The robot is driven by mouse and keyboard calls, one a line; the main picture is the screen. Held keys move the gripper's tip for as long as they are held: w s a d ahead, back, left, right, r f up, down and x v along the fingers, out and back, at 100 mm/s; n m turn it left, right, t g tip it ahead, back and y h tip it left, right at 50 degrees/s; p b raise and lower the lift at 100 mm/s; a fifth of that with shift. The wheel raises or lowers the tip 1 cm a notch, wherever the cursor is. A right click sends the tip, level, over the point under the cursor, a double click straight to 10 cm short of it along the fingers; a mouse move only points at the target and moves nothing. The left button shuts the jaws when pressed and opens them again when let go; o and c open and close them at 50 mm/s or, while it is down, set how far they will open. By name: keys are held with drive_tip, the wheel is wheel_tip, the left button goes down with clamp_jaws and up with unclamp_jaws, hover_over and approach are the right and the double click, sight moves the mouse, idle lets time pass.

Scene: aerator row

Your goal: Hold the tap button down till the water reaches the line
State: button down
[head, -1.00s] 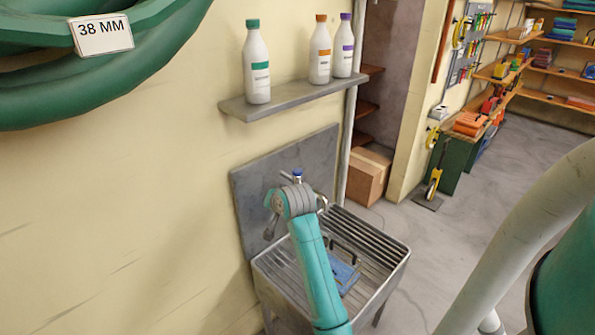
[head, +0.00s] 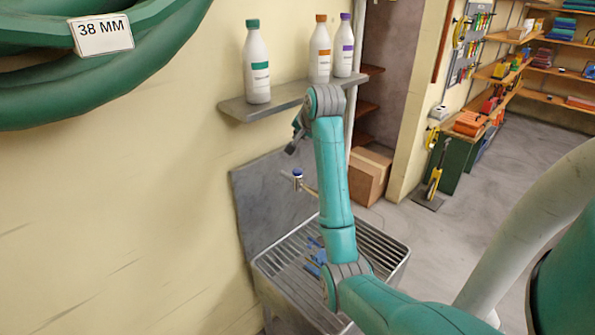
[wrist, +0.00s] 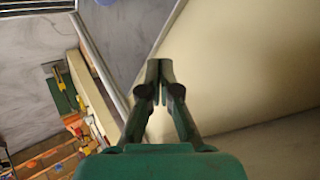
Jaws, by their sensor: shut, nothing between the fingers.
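The tap (head: 299,182), with a blue button (head: 297,172) on top, sticks out from the grey splashback (head: 262,205) above the slatted metal sink (head: 268,268). My gripper (head: 291,150) is above the tap and apart from the button, just below the shelf. In the wrist view my gripper (wrist: 160,66) has its fingers together with nothing between them. A blue object (head: 315,262) lies in the sink, largely hidden behind my arm. I cannot make out any water or fill line.
A wall shelf (head: 236,108) with a green-capped bottle (head: 257,68), an orange-capped bottle (head: 320,55) and a purple-capped bottle (head: 343,52) is close to my arm. A pipe (head: 351,115) and cardboard box (head: 369,178) are to the right. Open floor (head: 440,235) lies beyond.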

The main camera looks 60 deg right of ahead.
sight(298, 171)
drive_tip(key=shift+f, duration=0.15)
drive_tip(key=shift+f, duration=4.3)
drive_tip(key=shift+f, duration=0.45)
drive_tip(key=shift+f, duration=0.55)
idle(2.5)
